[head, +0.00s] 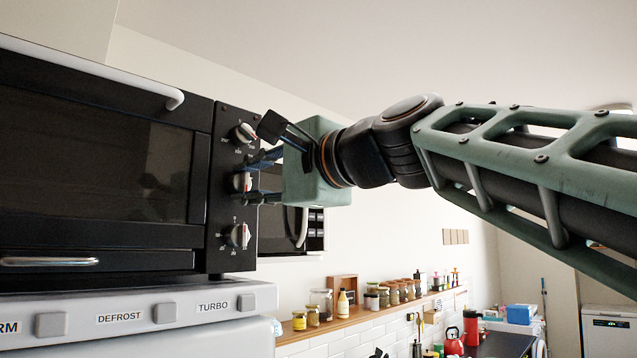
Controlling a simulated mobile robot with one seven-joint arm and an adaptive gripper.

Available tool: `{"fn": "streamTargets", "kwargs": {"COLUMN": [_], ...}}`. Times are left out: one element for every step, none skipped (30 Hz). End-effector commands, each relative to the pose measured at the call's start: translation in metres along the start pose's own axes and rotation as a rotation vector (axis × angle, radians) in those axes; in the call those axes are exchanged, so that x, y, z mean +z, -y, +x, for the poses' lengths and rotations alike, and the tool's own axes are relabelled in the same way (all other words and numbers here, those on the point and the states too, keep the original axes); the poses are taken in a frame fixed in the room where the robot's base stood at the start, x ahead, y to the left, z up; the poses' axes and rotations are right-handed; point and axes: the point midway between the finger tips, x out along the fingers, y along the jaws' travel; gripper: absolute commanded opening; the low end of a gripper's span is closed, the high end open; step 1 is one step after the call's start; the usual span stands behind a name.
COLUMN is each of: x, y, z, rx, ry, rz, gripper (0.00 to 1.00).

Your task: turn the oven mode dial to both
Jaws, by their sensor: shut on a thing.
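A black oven (110,170) on the left has a narrow control panel with three dials in a column. The top dial (245,132) and the bottom dial (239,236) are free. My gripper (250,180) reaches in from the right, and its fingers are shut on the middle dial (240,182), one above it and one below. The fingers partly cover this dial and the marks around it. The printed labels are too small to read, so I cannot tell which setting the middle dial points at.
The oven stands on a grey appliance (135,315) with square buttons labelled DEFROST and TURBO. A second dark appliance (300,232) is behind my gripper. A wooden shelf (345,317) with several jars runs along the wall. Open room lies above my arm.

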Motion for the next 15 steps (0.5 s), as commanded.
{"fn": "streamTargets", "kwargs": {"x": [0.0000, 0.0000, 0.0000, 0.0000, 0.0000, 0.0000, -0.0001, -0.0001, -0.0001, -0.0001, -0.0001, -0.0001, -0.0001, -0.0001, -0.0001], "y": [-0.0011, -0.0011, -0.0011, -0.0011, -0.0011, -0.0011, -0.0010, -0.0010, -0.0009, -0.0008, -0.0007, -0.0006, -0.0006, -0.0005, -0.0004], "z": [0.0003, 0.0003, 0.0003, 0.0003, 0.0003, 0.0003, 0.0003, 0.0003, 0.0003, 0.0002, 0.0002, 0.0002, 0.0002, 0.0001, 0.0001], "rx": [0.002, 0.002, 0.002, 0.002, 0.002, 0.002, 0.002, 0.002, 0.002, 0.001, 0.001, 0.001, 0.001, 0.001, 0.001], "ry": [0.001, 0.001, 0.001, 0.001, 0.001, 0.001, 0.001, 0.001, 0.000, 0.000, 0.000, 0.000, 0.000, 0.000, 0.000], "rz": [0.002, 0.002, 0.002, 0.001, 0.001, 0.001, 0.001, 0.001, 0.001, 0.001, 0.001, 0.000, 0.000, 0.000, 0.000], "gripper": [0.00, 0.00, 0.00, 0.00, 0.00, 0.27, 0.30, 0.34, 0.38, 0.41, 0.42, 0.42, 0.42, 0.42, 0.42]}}
